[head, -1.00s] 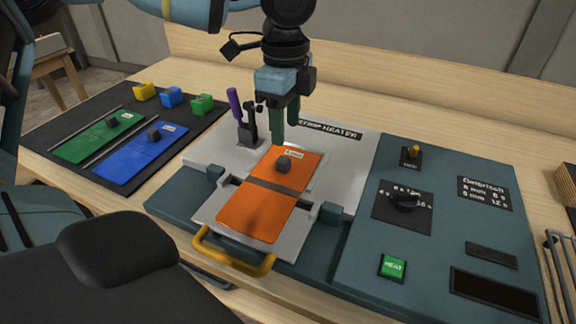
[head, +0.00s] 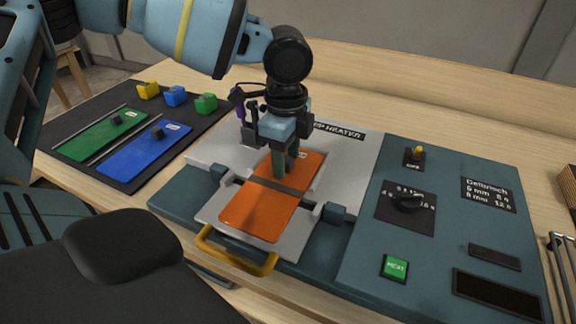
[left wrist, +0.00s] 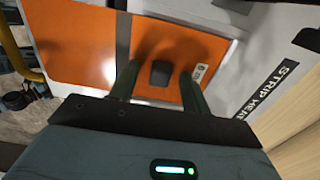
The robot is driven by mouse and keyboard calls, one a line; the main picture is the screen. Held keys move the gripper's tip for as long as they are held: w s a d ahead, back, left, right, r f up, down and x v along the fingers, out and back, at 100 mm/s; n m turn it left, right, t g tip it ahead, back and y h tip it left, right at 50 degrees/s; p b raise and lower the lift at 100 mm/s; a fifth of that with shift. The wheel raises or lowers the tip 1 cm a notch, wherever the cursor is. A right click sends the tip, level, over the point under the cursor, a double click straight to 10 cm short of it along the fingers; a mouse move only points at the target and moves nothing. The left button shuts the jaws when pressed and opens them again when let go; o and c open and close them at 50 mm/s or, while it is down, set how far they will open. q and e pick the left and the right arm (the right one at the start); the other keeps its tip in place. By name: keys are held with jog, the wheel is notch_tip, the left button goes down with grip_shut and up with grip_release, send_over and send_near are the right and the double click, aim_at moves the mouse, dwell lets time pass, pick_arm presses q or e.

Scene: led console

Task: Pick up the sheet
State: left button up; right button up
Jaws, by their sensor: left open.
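The orange sheet (head: 253,211) lies on the strip heater, a dark bar line crossing its middle. Its dark knob is hidden behind my gripper in the head view. The knob (left wrist: 159,73) shows in the left wrist view, between my two green fingers and apart from both. My left gripper (head: 284,177) points down over the far half of the orange sheet, open around the knob. A green sheet (head: 101,136) and a blue sheet (head: 145,151) with knobs lie on the dark mat at left. My right gripper is not in view.
The strip heater (head: 350,150) has a yellow handle (head: 235,257) in front. A panel on the right carries a dial (head: 405,203), a green button (head: 395,267) and a switch (head: 415,155).

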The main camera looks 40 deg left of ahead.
pick_arm(q)
grip_shut()
jog(key=shift+r, duration=0.15)
notch_tip(320, 180, up, 18)
jog(key=p, duration=0.1)
dwell(0.7)
